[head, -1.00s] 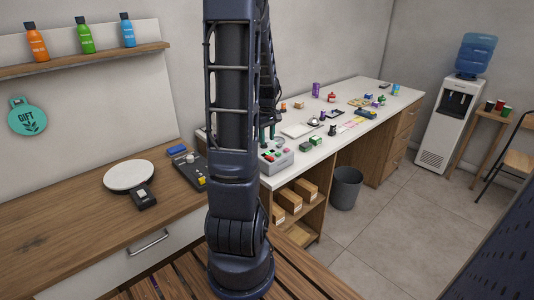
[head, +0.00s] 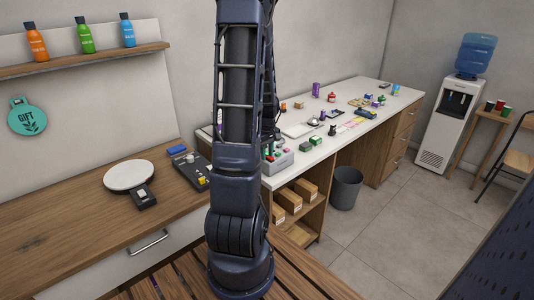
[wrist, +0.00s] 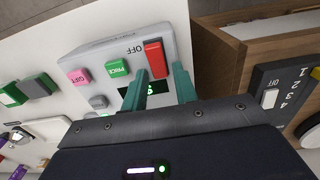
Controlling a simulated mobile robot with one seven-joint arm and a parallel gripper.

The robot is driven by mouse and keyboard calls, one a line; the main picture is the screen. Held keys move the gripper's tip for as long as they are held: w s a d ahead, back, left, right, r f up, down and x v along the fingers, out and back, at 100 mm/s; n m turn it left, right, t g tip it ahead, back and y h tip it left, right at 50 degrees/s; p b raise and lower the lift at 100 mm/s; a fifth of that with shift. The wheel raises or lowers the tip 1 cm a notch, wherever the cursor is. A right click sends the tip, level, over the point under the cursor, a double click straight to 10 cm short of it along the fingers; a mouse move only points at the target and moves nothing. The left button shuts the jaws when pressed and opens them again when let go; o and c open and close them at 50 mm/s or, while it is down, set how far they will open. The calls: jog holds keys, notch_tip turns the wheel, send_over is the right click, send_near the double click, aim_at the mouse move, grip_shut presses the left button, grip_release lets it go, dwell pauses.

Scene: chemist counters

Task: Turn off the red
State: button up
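A grey control box (head: 284,160) stands on the white counter, partly hidden behind my arm in the head view. In the wrist view the box (wrist: 185,38) has a tall red switch (wrist: 154,58) beside the letters OFF. A green PRICE button (wrist: 118,69) and a pink GIFT button (wrist: 80,77) are to its left. A dark display with a green digit sits below the switch, partly covered by my fingers. My gripper (wrist: 160,72) has its two teal fingers apart, one tip on each side of the switch's lower end. I cannot tell whether they touch the box.
Small coloured items (head: 317,140) stand farther along the counter.

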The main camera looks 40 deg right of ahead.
grip_shut()
jog(key=shift+s+r+t, duration=0.1)
jog(key=shift+s+t, duration=0.1)
jog(key=shift+t, duration=0.45)
jog(key=shift+s+r+t, duration=0.1)
jog(key=shift+s+t, duration=0.05)
jog(key=shift+t, duration=0.5)
jog(key=shift+s+t, duration=0.15)
jog(key=shift+t, duration=0.65)
jog(key=shift+o, duration=1.6)
grip_release()
jog(key=v, duration=1)
jog(key=shift+s+r, duration=0.15)
jog(key=shift+r, duration=0.25)
